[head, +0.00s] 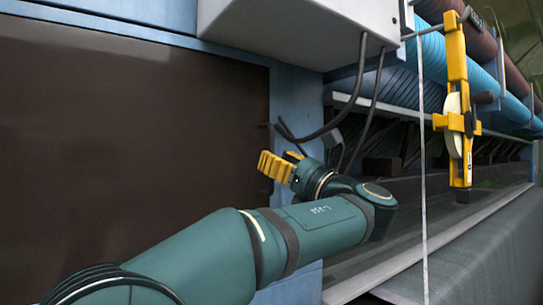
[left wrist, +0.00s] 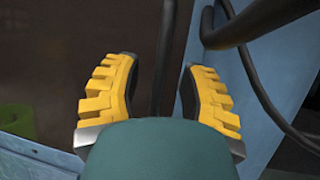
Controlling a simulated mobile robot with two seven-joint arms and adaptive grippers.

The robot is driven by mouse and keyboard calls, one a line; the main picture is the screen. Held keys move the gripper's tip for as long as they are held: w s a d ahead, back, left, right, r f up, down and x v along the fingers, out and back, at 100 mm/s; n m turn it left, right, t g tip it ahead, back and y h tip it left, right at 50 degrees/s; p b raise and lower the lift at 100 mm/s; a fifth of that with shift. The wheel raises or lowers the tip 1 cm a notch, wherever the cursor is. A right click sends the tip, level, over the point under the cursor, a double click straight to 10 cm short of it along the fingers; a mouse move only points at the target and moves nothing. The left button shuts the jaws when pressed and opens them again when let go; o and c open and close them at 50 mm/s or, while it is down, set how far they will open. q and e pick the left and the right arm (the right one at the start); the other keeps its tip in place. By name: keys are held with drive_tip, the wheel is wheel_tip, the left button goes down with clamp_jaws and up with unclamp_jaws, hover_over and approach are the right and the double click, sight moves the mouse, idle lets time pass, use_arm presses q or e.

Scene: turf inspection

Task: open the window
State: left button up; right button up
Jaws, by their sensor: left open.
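The window appears as a large dark brown, glossy panel (head: 130,120) set in a blue frame at the left of the head view. Its dark surface also shows at the left of the left wrist view (left wrist: 75,40). My left gripper (head: 281,163) is at the panel's right edge, with its yellow fingers spread. In the left wrist view, the fingers stand apart (left wrist: 160,68) on either side of a thin dark vertical bar (left wrist: 162,50) by the panel's edge. I cannot tell whether they touch it. The forearm hides the panel's lower right. My right gripper is not in view.
A grey box (head: 300,30) hangs above, with black cables (head: 350,110) running down just right of the gripper. A yellow bracket (head: 457,100) hangs from a rail at the right. Grey-green turf or fabric (head: 490,245) covers the lower right.

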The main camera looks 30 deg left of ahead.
use_arm(q)
drive_tip(key=shift+x, duration=1.05)
clamp_jaws()
